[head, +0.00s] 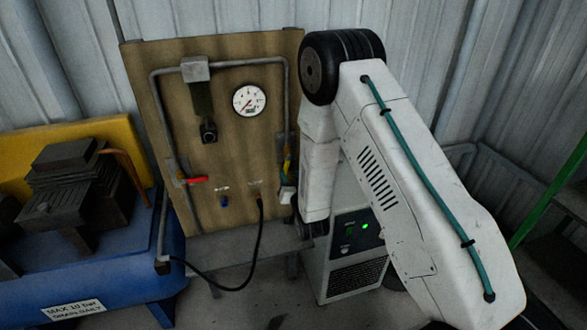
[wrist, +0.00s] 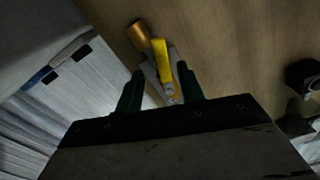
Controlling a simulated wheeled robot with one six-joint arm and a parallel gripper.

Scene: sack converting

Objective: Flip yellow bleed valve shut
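The yellow bleed valve handle (wrist: 160,58) is in the middle of the wrist view. It is a short flat lever over a grey valve body, with a brass-coloured end (wrist: 137,32) beyond it. My gripper (wrist: 160,72) has its two dark fingers apart, one on each side of the handle. I cannot tell whether either finger touches it. In the head view the yellow handle (head: 287,168) shows as a small patch on the right pipe of the board, partly hidden by my arm. The gripper is mostly hidden there.
The brown board (head: 235,160) carries grey piping, a round gauge (head: 249,101), a red lever (head: 194,180) and a black hose (head: 258,235). A blue compressor tank (head: 110,265) stands at left. A grey cabinet with a green light (head: 365,227) stands below my arm.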

